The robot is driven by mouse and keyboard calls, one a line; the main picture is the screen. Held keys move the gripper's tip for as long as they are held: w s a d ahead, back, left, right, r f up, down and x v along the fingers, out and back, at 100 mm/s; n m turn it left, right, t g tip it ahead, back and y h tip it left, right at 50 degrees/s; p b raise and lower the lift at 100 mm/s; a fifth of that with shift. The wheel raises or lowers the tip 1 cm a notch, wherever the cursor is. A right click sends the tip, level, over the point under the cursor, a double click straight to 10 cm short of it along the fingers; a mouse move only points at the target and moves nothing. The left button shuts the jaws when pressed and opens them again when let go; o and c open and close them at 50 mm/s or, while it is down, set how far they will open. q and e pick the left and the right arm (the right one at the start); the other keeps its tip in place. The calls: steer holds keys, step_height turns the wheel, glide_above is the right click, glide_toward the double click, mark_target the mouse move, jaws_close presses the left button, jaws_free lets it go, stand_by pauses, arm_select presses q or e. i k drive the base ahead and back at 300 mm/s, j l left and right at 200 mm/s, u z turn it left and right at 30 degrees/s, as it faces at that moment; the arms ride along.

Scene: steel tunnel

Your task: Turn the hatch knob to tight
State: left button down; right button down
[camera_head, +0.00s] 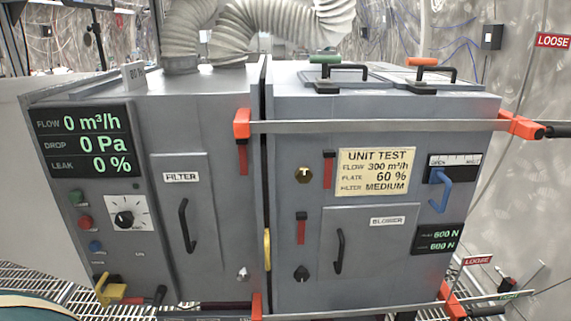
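Neither of my grippers shows in the head view. A grey steel cabinet fills the middle, in two halves split by a vertical seam. No knob is labelled hatch, so I cannot tell which is the hatch knob. A pale small knob (242,273) sits at the lower right of the FILTER door (186,215). Two top lids carry black handles, the left with a green end (325,59), the right with an orange end (421,62).
Bar clamps with orange jaws cross the cabinet's front at the top (375,126) and bottom. Red LOOSE signs (553,40) (478,260) are at the right. A blue handle (441,188) and BLOWER handle (339,252) stick out.

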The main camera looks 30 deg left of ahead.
mark_target(302, 275)
steer(key=k+j+u, duration=0.3)
steer(key=k+j, duration=0.2)
steer(key=k, duration=0.25)
steer(key=k+j+u, duration=0.25)
steer(key=k+j, duration=0.4)
